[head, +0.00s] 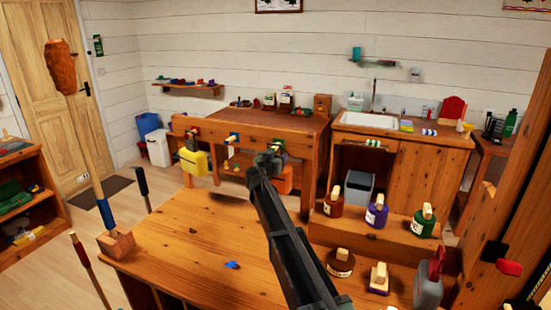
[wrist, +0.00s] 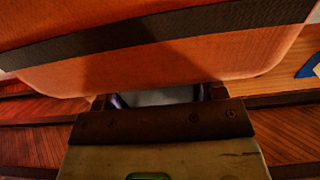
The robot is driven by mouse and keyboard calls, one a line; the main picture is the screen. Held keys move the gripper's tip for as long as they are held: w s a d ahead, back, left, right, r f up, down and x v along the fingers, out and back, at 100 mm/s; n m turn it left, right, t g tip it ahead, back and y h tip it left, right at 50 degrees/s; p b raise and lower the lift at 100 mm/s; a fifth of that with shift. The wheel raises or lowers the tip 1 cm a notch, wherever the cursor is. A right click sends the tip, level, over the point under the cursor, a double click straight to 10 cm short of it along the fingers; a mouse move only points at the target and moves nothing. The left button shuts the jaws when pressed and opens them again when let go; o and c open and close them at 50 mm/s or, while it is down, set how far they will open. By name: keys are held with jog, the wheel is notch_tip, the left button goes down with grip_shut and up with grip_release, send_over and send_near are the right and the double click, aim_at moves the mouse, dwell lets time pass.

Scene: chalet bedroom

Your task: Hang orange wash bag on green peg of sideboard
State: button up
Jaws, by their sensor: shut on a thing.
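The orange wash bag (head: 284,182) hangs at my gripper (head: 268,160), in front of the sideboard (head: 215,128). My gripper is shut on the bag, but its fingers are not clear. In the wrist view the bag (wrist: 170,65) fills the top, crossed by a dark band. A dark bar and a pale wooden block lie below it. The green peg (head: 279,144) shows just above and right of my gripper in the head view. My gripper partly hides the bag's top. I cannot tell whether the bag touches the peg.
A yellow bag (head: 194,162) hangs at the red peg (head: 193,133). A wooden table (head: 190,240) stands in front, with several bottles on the stepped shelf at right. A sink cabinet (head: 420,165) stands right of the sideboard.

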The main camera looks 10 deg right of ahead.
jog(key=o, duration=1.4)
jog(key=v, duration=1.1)
jog(key=s+d+f+n+g+y, duration=0.1)
jog(key=s+d+f+n+g, duration=0.15)
jog(key=s+f+g, duration=0.4)
jog(key=s+d+f+n+g, duration=0.1)
jog(key=s+d+f+g, duration=0.25)
jog(key=s, duration=0.65)
jog(key=s+f+n+g+y, duration=0.1)
jog(key=s+f+y, duration=0.1)
jog(key=s, duration=0.5)
jog(key=s+a+f+n+g+y+p, duration=0.1)
jog(key=s+f+g+y, duration=0.1)
jog(key=s, duration=0.6)
jog(key=s+f+n+g+y, duration=0.1)
jog(key=s+g+y, duration=0.1)
jog(key=s+y, duration=0.2)
jog(key=shift+s+a+f+y, duration=0.1)
jog(key=shift+s+f+y, duration=0.1)
jog(key=shift+s, duration=0.75)
jog(key=shift+s+a+f+y, duration=0.1)
jog(key=shift+s+f, duration=0.1)
jog(key=shift+s, duration=0.75)
